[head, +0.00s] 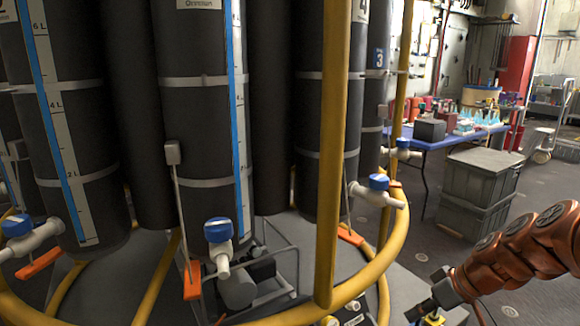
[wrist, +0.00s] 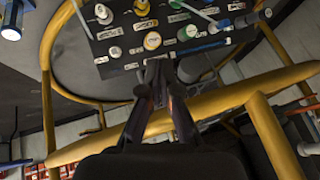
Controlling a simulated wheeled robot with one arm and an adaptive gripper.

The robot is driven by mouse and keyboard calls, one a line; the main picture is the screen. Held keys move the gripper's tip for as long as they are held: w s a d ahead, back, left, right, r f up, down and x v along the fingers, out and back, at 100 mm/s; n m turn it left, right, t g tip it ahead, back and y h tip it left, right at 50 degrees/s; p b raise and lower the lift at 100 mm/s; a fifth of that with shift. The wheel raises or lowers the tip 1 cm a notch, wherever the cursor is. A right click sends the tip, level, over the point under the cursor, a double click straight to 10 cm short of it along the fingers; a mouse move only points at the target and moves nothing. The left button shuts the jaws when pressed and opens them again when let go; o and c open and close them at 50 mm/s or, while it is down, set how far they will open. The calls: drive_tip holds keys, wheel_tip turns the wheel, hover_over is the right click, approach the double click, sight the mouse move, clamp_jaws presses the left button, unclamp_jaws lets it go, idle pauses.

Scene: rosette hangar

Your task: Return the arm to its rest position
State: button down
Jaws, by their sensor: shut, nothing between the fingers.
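My orange-brown arm reaches in from the right edge of the head view, low over the floor. My gripper (head: 428,308) shows at the bottom of the head view, just right of the yellow ring rail. In the wrist view my gripper (wrist: 158,68) has its dark fingers together at the tips, with nothing between them. Beyond the tips is a dark panel (wrist: 125,42) with coloured round knobs and small labels. I cannot tell whether the fingertips touch the panel.
A yellow rail frame (head: 332,150) surrounds tall black cylinders (head: 200,125) with blue-handled taps (head: 218,231). In the wrist view a yellow rail (wrist: 200,108) crosses close to the fingers. Grey crates (head: 480,185) and a blue table (head: 440,146) stand behind at right.

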drive_tip(key=s+a+r+m+g+h+p, duration=0.2)
drive_tip(key=s+a+r+g+p, duration=0.1)
drive_tip(key=s+a+r+p, duration=0.65)
drive_tip(key=s+r+m+g+h+p, duration=0.1)
drive_tip(key=s+r+p, duration=0.3)
drive_tip(key=s, duration=0.5)
drive_tip(key=s+r+m+g+h+p, duration=0.1)
drive_tip(key=s+r+m+h+p, duration=0.2)
drive_tip(key=s, duration=0.6)
wheel_tip(320, 180, up, 2)
drive_tip(key=shift+s+r+p, duration=0.25)
drive_tip(key=shift+s+p, duration=0.05)
drive_tip(key=shift+p, duration=0.3)
drive_tip(key=shift+d, duration=0.1)
